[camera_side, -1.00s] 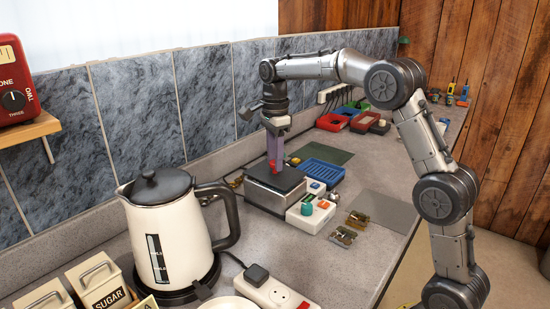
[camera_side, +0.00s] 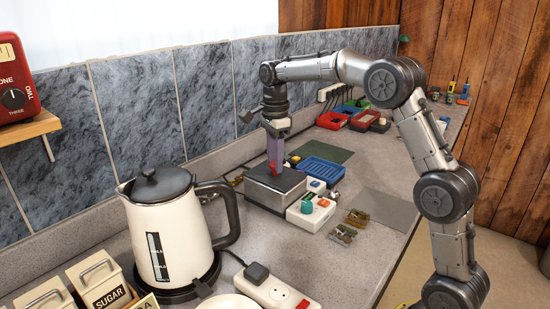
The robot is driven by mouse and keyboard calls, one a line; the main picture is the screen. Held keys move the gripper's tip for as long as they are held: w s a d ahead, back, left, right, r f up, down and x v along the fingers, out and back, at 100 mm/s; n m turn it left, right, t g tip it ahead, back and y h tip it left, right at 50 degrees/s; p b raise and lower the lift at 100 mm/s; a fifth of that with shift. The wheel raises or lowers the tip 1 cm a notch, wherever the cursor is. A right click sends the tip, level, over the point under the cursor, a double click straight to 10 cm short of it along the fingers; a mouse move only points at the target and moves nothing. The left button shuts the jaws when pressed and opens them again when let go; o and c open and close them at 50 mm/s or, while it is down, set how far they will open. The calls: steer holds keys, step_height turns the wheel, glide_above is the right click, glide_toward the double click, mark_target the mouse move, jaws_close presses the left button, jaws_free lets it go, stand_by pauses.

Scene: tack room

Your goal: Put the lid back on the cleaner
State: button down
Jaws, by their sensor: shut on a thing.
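The cleaner (camera_side: 266,196) is a low, boxy metal unit on the worktop in the middle of the side view. Its dark, flat lid (camera_side: 290,182) lies over its top, looking level; whether its edges are fully seated is too small to tell. My gripper (camera_side: 275,168) points straight down over the lid, with its purplish fingers shut on the lid at a small red part, probably its handle. The fingers partly hide the red part.
A white block with a teal knob (camera_side: 307,208) adjoins the cleaner at the right. A blue tray (camera_side: 323,169) lies behind it. A cream kettle (camera_side: 170,232) stands front left. Small metal parts (camera_side: 343,233) lie to the right, beside a bare grey mat (camera_side: 388,208).

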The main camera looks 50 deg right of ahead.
steer(key=c, duration=0.8)
jaws_free()
steer(key=shift+f, duration=0.1)
steer(key=shift+c, duration=0.2)
step_height(320, 180, up, 11)
stand_by(0.6)
